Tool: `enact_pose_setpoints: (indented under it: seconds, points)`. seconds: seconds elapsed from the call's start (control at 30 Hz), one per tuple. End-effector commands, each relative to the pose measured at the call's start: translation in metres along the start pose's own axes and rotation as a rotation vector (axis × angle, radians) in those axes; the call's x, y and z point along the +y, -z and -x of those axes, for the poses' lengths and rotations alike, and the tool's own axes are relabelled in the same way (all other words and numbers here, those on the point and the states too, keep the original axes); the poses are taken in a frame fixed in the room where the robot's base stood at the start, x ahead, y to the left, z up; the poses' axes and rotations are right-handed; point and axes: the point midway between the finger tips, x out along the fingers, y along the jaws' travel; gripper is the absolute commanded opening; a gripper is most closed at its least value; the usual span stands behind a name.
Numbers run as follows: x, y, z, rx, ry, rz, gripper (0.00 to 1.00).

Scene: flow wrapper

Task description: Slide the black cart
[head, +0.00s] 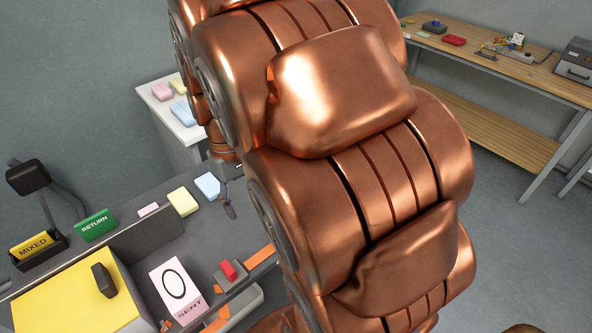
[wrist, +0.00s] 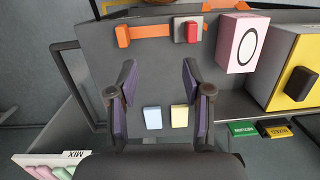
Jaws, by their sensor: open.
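In the wrist view the cart (wrist: 207,31) is at the top, at the right end of the orange strip (wrist: 150,32). My gripper (wrist: 157,68) is open and empty, apart from the cart, with its fingers pointing towards the strip. In the head view my gripper (head: 230,205) is small beside the blue block, and my copper arm hides part of the machine.
A light blue block (wrist: 152,117) and a pale yellow block (wrist: 179,115) lie on the dark surface between my fingers in the picture. A pink SENT box (head: 175,288) and a yellow-topped box with a black handle (head: 75,299) stand near the cart. Green RETURN (head: 95,225) and yellow MIXED (head: 36,246) signs stand left.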

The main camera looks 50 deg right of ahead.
Motion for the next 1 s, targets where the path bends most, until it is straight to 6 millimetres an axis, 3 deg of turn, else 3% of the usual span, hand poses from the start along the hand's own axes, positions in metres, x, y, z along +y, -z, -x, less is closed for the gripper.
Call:
enact_pose_setpoints:
  seconds: [0.2, 0.5, 0.77, 1.0]
  points:
    - [0.048, 0.057, -0.004, 0.010, 0.014, -0.035, 0.49]
    - [0.122, 0.121, -0.024, 0.027, 0.040, -0.047, 0.49]
    - [0.194, 0.164, -0.054, 0.049, 0.072, -0.030, 0.49]
    - [0.258, 0.191, -0.093, 0.079, 0.114, 0.001, 0.49]
